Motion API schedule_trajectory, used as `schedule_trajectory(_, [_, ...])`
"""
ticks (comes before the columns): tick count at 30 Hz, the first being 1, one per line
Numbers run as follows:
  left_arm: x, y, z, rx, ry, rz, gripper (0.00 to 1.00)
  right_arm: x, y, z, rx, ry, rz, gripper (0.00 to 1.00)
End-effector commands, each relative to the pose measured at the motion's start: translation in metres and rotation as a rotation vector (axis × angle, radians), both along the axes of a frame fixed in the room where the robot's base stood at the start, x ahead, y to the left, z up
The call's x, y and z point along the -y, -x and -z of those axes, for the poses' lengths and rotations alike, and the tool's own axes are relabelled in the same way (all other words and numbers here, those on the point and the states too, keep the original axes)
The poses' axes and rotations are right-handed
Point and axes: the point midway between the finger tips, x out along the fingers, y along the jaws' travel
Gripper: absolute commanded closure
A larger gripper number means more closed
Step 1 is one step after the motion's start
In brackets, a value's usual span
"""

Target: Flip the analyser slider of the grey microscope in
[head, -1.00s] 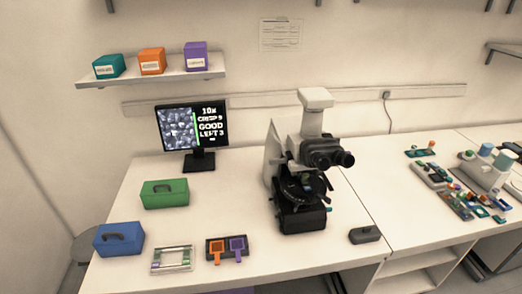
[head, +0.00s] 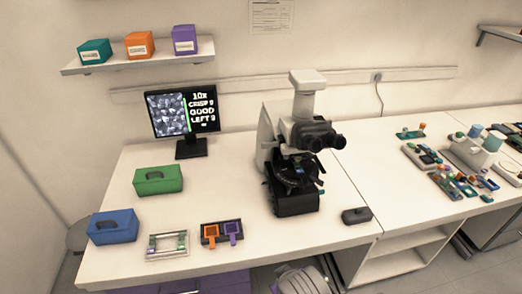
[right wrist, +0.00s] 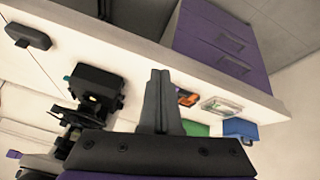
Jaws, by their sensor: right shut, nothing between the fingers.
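The grey microscope (head: 292,185) stands upright on the white bench in the head view, with a pale head and a dark stage and base. A small teal piece (head: 321,191) shows at its right side; I cannot tell whether this is the analyser slider. In the right wrist view the microscope (right wrist: 97,82) appears left of my right gripper (right wrist: 160,73). The gripper's fingers are together and empty, apart from the microscope. My left gripper is in neither view.
A small dark box (head: 356,216) lies right of the microscope. A tray with orange and purple slides (head: 222,243), a clear frame (head: 167,256), blue box (head: 113,231) and green box (head: 158,180) stand left. A monitor (head: 168,118) is behind. Bench space before the microscope is clear.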

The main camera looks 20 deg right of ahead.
Motion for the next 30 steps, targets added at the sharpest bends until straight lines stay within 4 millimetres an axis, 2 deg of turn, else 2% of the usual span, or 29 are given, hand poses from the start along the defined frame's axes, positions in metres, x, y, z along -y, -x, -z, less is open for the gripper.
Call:
schedule_trajectory(7, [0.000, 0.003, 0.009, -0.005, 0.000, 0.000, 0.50, 0.042, -0.067, -0.033, 0.084, 0.403, -0.108, 1.00])
schedule_trajectory(13, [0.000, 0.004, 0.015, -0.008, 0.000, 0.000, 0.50, 0.051, -0.131, -0.073, 0.190, 0.740, -0.217, 1.00])
schedule_trajectory(17, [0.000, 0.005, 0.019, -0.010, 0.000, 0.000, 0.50, 0.042, -0.172, -0.102, 0.268, 0.949, -0.296, 1.00])
schedule_trajectory(21, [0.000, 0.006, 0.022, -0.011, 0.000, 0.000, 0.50, 0.022, -0.207, -0.127, 0.349, 1.143, -0.375, 1.00])
schedule_trajectory(25, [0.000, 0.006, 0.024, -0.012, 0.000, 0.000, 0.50, 0.004, -0.229, -0.143, 0.404, 1.270, -0.429, 1.00])
schedule_trajectory(30, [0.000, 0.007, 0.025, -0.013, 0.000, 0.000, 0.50, -0.011, -0.241, -0.152, 0.443, 1.353, -0.466, 1.00])
